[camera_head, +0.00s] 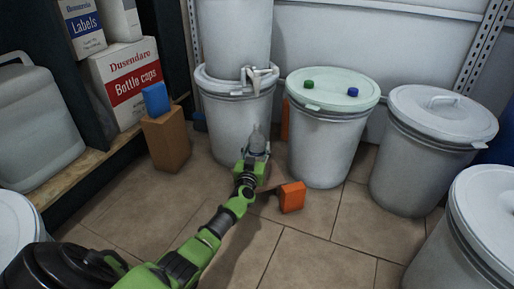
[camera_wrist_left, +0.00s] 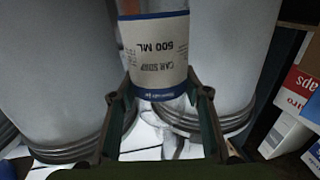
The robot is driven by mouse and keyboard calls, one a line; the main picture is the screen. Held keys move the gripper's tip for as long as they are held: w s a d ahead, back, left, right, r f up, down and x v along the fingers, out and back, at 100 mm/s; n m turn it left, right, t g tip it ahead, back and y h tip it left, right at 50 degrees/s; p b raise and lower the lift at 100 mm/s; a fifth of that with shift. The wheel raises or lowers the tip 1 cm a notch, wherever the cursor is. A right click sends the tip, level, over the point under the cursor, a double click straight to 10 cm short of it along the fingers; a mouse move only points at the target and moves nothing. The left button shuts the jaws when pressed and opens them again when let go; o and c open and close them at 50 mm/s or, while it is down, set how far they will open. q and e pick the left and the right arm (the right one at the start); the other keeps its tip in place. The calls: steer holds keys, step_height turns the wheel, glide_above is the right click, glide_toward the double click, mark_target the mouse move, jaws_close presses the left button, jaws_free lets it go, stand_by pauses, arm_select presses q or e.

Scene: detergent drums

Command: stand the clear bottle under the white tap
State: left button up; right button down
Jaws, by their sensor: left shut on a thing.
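The clear bottle (camera_head: 257,139) is upright in front of the lower stacked drum, lower in the picture than the white tap (camera_head: 258,76). I cannot tell if it is straight below the spout. My left gripper (camera_head: 251,163) is shut on the bottle. In the left wrist view, its two fingers (camera_wrist_left: 162,100) are on either side of the bottle, whose label (camera_wrist_left: 158,55) reads "CAR SOAP 500 ML" upside down. The tap sticks out low on the upper white drum (camera_head: 232,30). The bottle's base is hidden behind the gripper. My right gripper is not in view.
The upper drum rests on a lower grey drum (camera_head: 232,125). A drum with a pale green lid (camera_head: 332,88) holding green and blue caps stands to its right. An orange block (camera_head: 291,196) lies near my gripper. A brown box (camera_head: 166,140) stands left. The front floor is clear.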

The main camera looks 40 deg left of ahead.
arm_select(q)
steer(key=shift+f+b, duration=0.45)
steer(key=shift+f, duration=0.05)
stand_by(0.4)
stand_by(0.5)
steer(key=o, duration=0.7)
steer(key=o, duration=0.5)
steer(key=shift+o, duration=0.2)
